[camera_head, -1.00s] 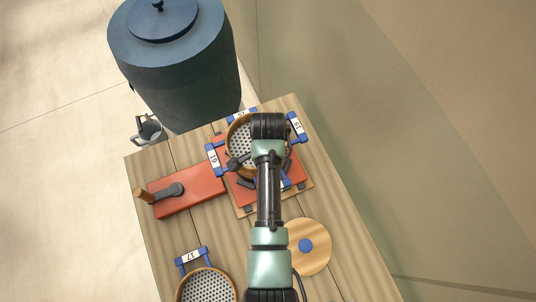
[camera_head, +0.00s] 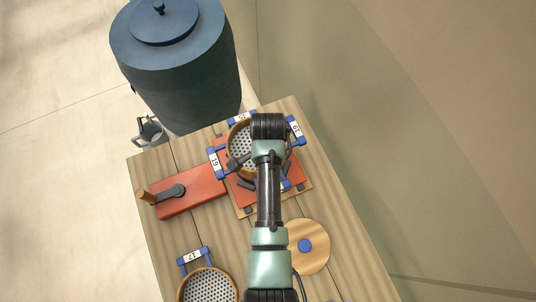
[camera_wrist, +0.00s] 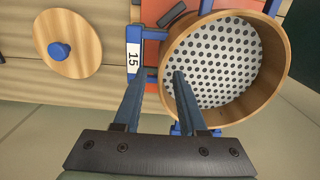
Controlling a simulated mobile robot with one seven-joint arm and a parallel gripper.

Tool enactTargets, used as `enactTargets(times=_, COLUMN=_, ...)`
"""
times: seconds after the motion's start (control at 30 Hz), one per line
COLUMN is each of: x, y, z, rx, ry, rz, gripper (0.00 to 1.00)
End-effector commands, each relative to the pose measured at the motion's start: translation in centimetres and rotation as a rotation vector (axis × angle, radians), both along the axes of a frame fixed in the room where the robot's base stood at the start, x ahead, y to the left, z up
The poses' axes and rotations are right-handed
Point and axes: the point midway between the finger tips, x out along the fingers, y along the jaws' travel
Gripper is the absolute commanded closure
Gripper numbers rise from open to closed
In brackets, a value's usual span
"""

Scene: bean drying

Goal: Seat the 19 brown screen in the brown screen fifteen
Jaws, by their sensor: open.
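The 19 brown screen (camera_head: 240,140), a round wooden-rimmed sieve with a dotted mesh, has blue handles labelled 19 at left and right. It sits over the brown screen fifteen, whose blue 15 handle (camera_head: 241,118) shows at the far side. In the wrist view the upper sieve (camera_wrist: 225,60) fills the right, with the 15 label (camera_wrist: 134,57) beside it. My gripper (camera_wrist: 159,76) is open at the sieve's near-left rim, one finger outside and one over the mesh; contact is unclear. My arm hides part of the stack. I cannot tell whether the rims are fully nested.
The stack is on a red plate (camera_head: 300,172) on the wooden table (camera_head: 345,240). A red block with a crank (camera_head: 190,193) lies left. The 17 screen (camera_head: 208,288) is at the near left. A round wooden lid (camera_head: 317,247) lies near right. A dark drum (camera_head: 180,70) stands behind.

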Motion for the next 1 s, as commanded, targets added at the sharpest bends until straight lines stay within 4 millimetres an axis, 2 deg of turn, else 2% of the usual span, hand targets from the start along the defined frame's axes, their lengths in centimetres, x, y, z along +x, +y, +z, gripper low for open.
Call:
enactTargets(times=0.03, x=0.0, y=0.0, z=0.7, rx=0.000, ry=0.000, rz=0.000, gripper=0.59)
enactTargets(times=0.5, x=0.0, y=0.0, z=3.4, rx=0.000, ry=-0.001, rz=0.000, gripper=0.59)
enactTargets(times=1.0, x=0.0, y=0.0, z=5.5, rx=0.000, ry=0.000, rz=0.000, gripper=0.59)
